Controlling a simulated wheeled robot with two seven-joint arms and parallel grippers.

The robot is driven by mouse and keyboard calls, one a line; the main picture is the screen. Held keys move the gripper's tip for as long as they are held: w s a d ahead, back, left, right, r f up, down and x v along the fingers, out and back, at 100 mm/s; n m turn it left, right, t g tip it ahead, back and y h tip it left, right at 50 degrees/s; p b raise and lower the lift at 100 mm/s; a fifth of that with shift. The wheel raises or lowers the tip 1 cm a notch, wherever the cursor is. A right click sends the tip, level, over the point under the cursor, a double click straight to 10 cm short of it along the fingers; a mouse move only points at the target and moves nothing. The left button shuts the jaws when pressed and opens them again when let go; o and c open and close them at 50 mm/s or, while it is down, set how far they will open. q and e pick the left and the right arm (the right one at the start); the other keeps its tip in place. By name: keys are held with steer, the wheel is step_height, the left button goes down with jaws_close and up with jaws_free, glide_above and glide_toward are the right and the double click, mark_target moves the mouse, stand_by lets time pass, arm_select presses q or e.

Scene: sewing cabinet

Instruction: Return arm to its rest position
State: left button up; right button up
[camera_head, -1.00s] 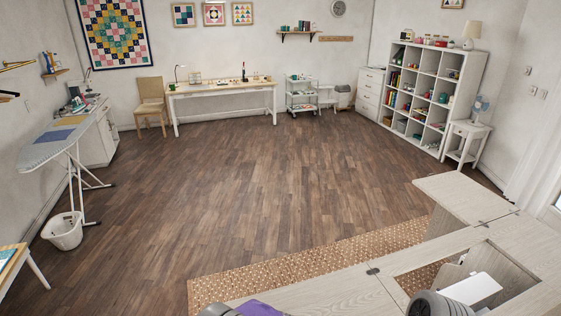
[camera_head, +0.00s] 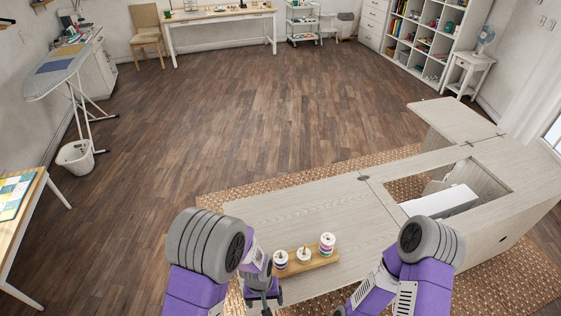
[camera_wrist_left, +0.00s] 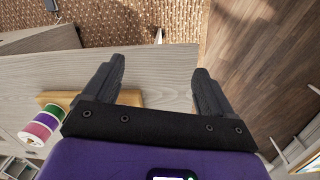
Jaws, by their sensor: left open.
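My left gripper (camera_head: 263,300) shows at the bottom of the head view, beside the left end of a wooden spool board on the sewing cabinet (camera_head: 300,212). In the left wrist view my left gripper (camera_wrist_left: 153,78) has its two black fingers wide apart with nothing between them. The pale cabinet top lies beyond and below the fingers. My right arm is raised at the lower right of the head view, and its gripper is out of frame.
A white part (camera_head: 440,201) sits in the cabinet's opening. An ironing board (camera_head: 66,70) and white basket (camera_head: 76,158) stand at left. The middle floor is clear.

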arm_select(q)
steer(key=s+a+f+n+t+h+b, duration=0.1)
steer(key=s+a+f+h+b, duration=0.2)
steer(key=s+f, duration=0.7)
step_height(320, 180, down, 3)
steer(key=shift+a+r+n+b, duration=0.15)
steer(key=shift+a+n+b, duration=0.25)
steer(key=shift+a+b, duration=0.65)
steer(key=shift+d, duration=0.1)
